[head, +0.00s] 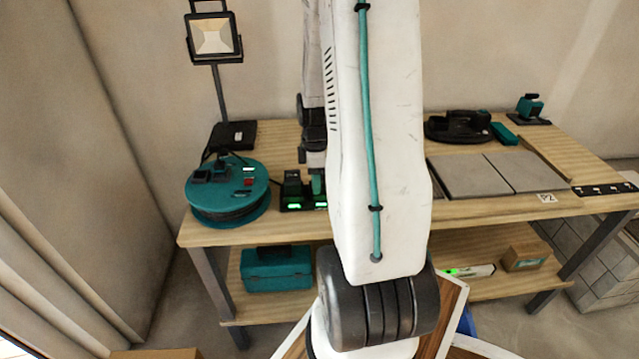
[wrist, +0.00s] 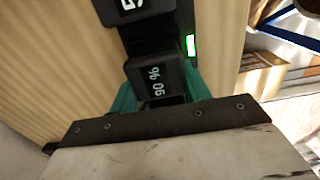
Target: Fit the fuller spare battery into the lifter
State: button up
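The charger (head: 292,203) with green lights stands on the bench, left of my arm. A dark battery (head: 292,183) and a teal-and-black one (head: 316,183) sit on it. In the wrist view, a black battery face (wrist: 155,80) has a percent sign and two digits, turned sideways, that look like 90 or 06. Another label (wrist: 130,6) is cut off, with a 5 showing. My gripper (head: 313,157) is low over the charger, partly behind my arm; its fingers are unclear. A black device (head: 458,124), perhaps the lifter, lies at the back right.
A teal cable reel (head: 228,190) and work light (head: 214,38) stand left of the charger. Grey tiles (head: 468,176) lie at the right. A small teal block (head: 505,134) lies beside the black device. A teal case (head: 276,270) is on the lower shelf.

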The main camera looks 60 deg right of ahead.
jog(key=shift+r, duration=3)
